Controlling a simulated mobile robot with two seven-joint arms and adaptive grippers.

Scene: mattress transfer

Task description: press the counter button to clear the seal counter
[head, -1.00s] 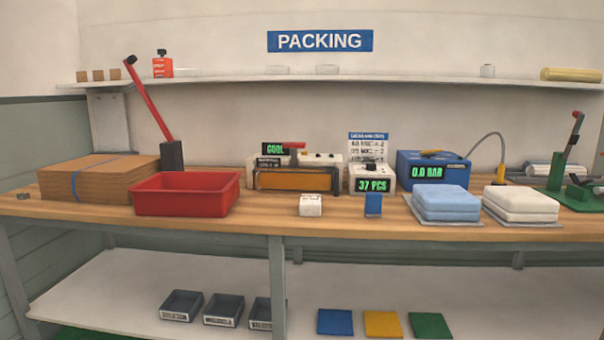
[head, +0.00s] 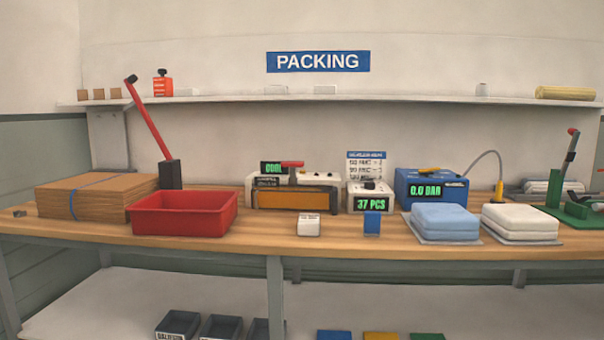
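The seal counter (head: 369,202) is a small white box on the bench, right of the middle. Its green display reads "37 PCS". A dark knob or button (head: 369,184) sits on its top; at this size I cannot tell exactly which part is the button. The counter stands between the sealer (head: 295,198), with a red handle and a small "COOL" display, and a blue unit (head: 432,186) reading "0.0 BAR". Neither of my grippers shows in the head view.
On the wooden bench (head: 340,240) are a red tray (head: 184,225), a cardboard stack (head: 85,197), a small white box (head: 308,225), a small blue block (head: 372,223), blue (head: 446,220) and white (head: 520,219) folded pads, and a green press (head: 573,213). Bare wood lies along the front edge.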

